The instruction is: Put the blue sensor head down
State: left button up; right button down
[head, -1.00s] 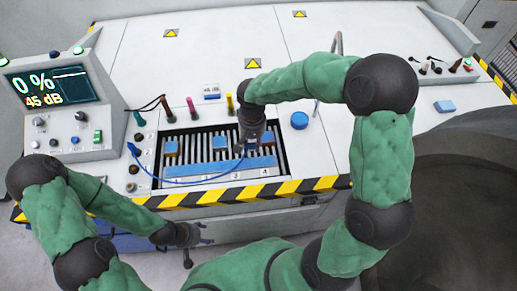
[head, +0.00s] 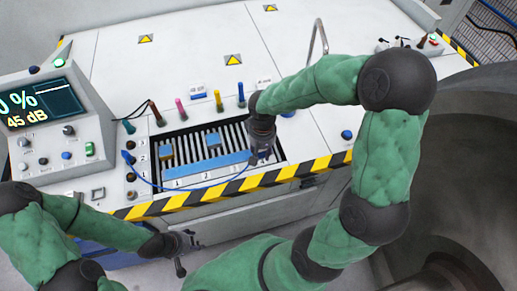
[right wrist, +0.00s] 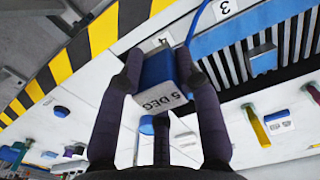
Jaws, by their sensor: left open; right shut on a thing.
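My right gripper (head: 262,152) is over the right end of the slatted bay (head: 230,133). In the right wrist view its fingers (right wrist: 165,85) are shut on the blue sensor head (right wrist: 158,68), which has a white face marked "5 DEG". In the head view the gripper mostly hides the head. The wrist view shows the head beside the bay's end, over or on the white top; contact cannot be told. A blue cable (head: 155,186) runs from the console toward it. My left gripper (head: 190,241) is open and empty, low in front of the bench.
Blue blocks (head: 213,139) sit on the slats behind a numbered blue strip (head: 205,170). Coloured pegs (head: 218,97) stand behind the bay. A striped edge (head: 200,192) runs along the front. A display console (head: 50,115) is at left. The white top behind is mostly clear.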

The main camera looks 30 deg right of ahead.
jog(key=w+d+f, duration=0.1)
jog(key=w+f, duration=0.1)
jog(key=w+d+f+b, duration=0.1)
jog(key=w+f, duration=0.1)
jog(key=w+d+f+b, duration=0.1)
jog(key=w+f, duration=0.2)
jog(key=shift+w+f+b, duration=0.1)
jog(key=shift+f+b, duration=0.9)
jog(key=shift+f, duration=0.6)
jog(key=shift+f, duration=0.2)
jog(key=c, duration=0.9)
grip_release()
jog(key=shift+o, duration=0.2)
jog(key=shift+r, duration=0.15)
